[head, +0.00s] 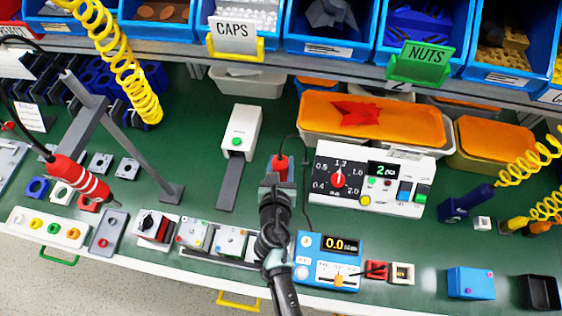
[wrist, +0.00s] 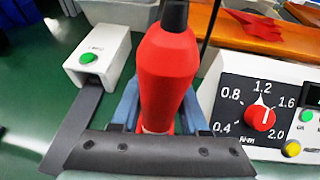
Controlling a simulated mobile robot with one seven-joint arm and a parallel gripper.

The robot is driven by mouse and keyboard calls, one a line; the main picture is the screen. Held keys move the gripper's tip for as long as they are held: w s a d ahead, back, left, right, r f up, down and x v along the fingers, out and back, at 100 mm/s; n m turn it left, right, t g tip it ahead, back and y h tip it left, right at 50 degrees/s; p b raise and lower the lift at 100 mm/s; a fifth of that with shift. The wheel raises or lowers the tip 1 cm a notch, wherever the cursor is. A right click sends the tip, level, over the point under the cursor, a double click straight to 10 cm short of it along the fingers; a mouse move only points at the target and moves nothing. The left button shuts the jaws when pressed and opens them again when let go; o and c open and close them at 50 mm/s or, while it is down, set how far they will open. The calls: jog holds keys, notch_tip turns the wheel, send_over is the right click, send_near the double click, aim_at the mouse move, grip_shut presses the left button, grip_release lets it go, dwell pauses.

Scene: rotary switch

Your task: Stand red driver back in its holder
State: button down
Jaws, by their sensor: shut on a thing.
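A red driver (head: 281,163) with a dark top is held in my gripper (head: 277,183) above the middle of the bench. In the wrist view the red driver (wrist: 167,75) stands roughly upright between the blue fingers of my gripper (wrist: 158,112), which is shut on it. Its lower end is hidden behind the dark gripper bar. A thin dark cable runs near its top. I cannot tell which fixture is its holder; a small red square block (head: 376,270) and a cream one (head: 402,272) sit to the right.
A white box with a green button (head: 240,130) stands left of the driver. A white dial panel (head: 380,180) is close on the right, a blue display unit (head: 328,262) nearer. Another red, white-banded tool (head: 78,178) hangs at left. Bins line the back.

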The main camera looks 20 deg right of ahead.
jog(key=shift+c, duration=2)
grip_release()
jog(key=shift+o, duration=0.4)
jog(key=shift+f, duration=0.1)
jog(key=shift+s, duration=0.1)
jog(key=v, duration=1.3)
